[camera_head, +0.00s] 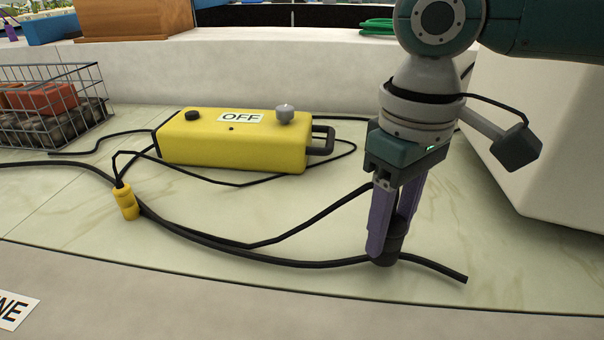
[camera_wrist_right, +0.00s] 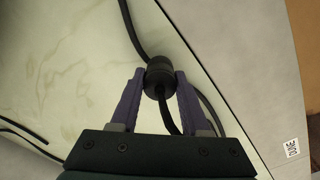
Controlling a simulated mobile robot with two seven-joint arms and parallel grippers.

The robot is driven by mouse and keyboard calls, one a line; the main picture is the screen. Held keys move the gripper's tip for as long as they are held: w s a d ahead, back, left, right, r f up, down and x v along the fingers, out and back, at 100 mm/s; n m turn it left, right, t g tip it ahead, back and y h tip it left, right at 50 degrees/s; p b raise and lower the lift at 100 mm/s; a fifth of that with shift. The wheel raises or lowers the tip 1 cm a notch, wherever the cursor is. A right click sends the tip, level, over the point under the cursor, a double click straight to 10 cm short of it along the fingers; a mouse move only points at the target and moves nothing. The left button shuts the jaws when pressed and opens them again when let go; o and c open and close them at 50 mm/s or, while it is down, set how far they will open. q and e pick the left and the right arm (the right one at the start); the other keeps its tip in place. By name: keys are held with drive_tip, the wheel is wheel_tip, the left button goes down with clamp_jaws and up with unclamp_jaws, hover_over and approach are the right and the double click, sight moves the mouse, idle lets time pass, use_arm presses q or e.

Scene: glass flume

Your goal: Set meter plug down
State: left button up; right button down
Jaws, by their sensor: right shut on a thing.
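The meter plug, a dark cylindrical plug on a black cable, shows in the head view (camera_head: 386,256) low between the right fingers, at the table surface or just above it; I cannot tell which. My right gripper (camera_head: 384,250) points down with purple fingers, shut on the plug. In the right wrist view the black plug (camera_wrist_right: 159,74) sits between the two fingertips (camera_wrist_right: 159,88), with cable leaving both ends. My left gripper is not in view.
A yellow box (camera_head: 235,143) marked OFF, with a handle, stands behind. A yellow connector (camera_head: 126,202) stands at left among black cables (camera_head: 250,252). A wire basket (camera_head: 50,105) with bricks is far left. A white block (camera_head: 545,150) is at right.

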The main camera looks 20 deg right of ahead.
drive_tip(key=shift+f, duration=0.95)
drive_tip(key=shift+r, duration=0.1)
drive_tip(key=shift+c, duration=1.9)
unclamp_jaws()
